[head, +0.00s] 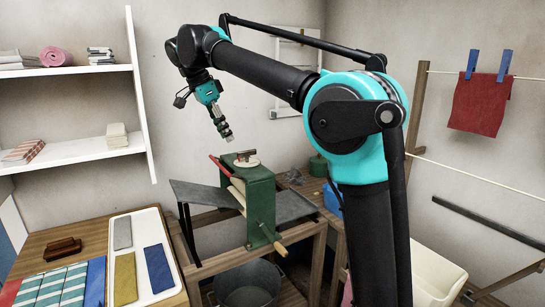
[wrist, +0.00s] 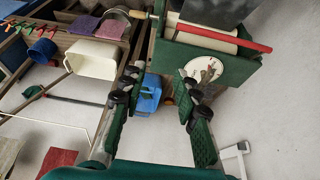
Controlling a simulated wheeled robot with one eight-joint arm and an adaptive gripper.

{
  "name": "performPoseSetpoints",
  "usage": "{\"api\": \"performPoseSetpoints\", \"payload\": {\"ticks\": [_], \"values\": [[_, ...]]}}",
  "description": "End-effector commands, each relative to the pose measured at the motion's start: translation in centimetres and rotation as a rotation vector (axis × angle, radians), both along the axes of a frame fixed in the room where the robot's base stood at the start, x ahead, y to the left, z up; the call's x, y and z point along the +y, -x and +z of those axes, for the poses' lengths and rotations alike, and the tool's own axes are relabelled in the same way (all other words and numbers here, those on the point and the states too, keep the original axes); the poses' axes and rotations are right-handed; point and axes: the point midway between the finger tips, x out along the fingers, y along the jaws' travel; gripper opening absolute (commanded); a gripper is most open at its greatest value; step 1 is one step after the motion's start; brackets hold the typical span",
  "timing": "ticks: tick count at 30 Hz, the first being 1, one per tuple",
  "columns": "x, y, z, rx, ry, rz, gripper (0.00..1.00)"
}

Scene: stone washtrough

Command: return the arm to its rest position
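My arm is raised and bent over the stone-wash area in the head view. My gripper (head: 224,130) hangs down from its end, in the air above a green mangle (head: 261,205). In the wrist view my gripper (wrist: 159,80) has its two dark green fingers spread wide apart. Nothing is held between them; the blue container (wrist: 150,92) seen in the gap is farther off. The mangle (wrist: 220,70) shows there too, with a red bar, a pale roller and a round white dial, apart from the fingers.
A table at the lower left holds a white tray (head: 121,220) with folded cloths, a brown brush (head: 63,249) and striped cloths. Shelves (head: 75,71) stand on the left. A grey tub (head: 247,285) sits below the mangle. A red cloth (head: 480,104) hangs from a line at right.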

Motion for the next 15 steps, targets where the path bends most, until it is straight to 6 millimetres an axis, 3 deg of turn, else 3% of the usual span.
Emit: {"api": "performPoseSetpoints", "payload": {"ticks": [10, 15], "values": [[-3.3, -1.1, -3.4, 0.042, -0.021, 0.088, 0.31], [-6.1, -1.5, -6.2, 0.070, -0.040, 0.160, 0.31]]}}
